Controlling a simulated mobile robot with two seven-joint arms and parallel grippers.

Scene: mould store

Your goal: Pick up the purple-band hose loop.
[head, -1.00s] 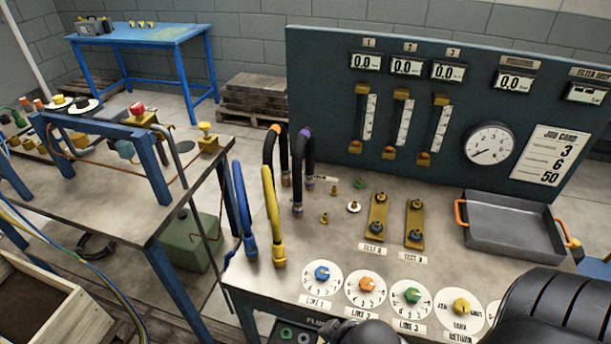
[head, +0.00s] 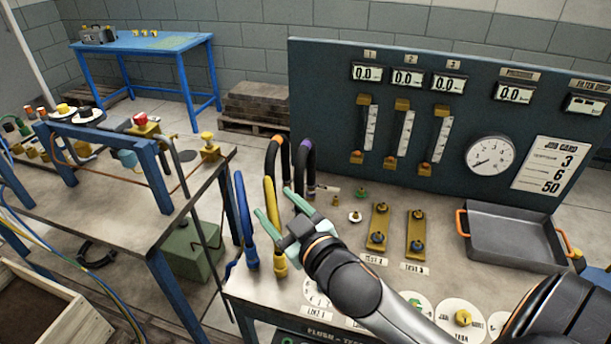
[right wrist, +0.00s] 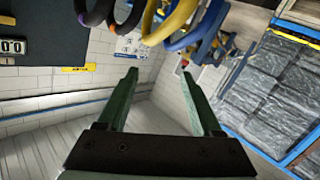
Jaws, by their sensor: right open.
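The purple-band hose loop (head: 311,165) is a black arch with a purple band near its top, standing at the back left of the bench. It also shows at the top left of the right wrist view (right wrist: 92,14). My right gripper (head: 272,200) is open and empty, in front of the hose loops in the head view. Its green fingers overlap the yellow hose in the picture and cover part of it. In the right wrist view the open fingers (right wrist: 158,74) point toward the loops, with nothing between them. My left gripper is not in view.
A black orange-band loop (head: 269,158) stands just left of the purple one. Yellow (head: 270,228) and blue (head: 246,222) hoses stand closer to the front. Small fittings, brass plates (head: 378,230) and a grey tray (head: 510,240) lie to the right. A gauge panel (head: 440,110) rises behind.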

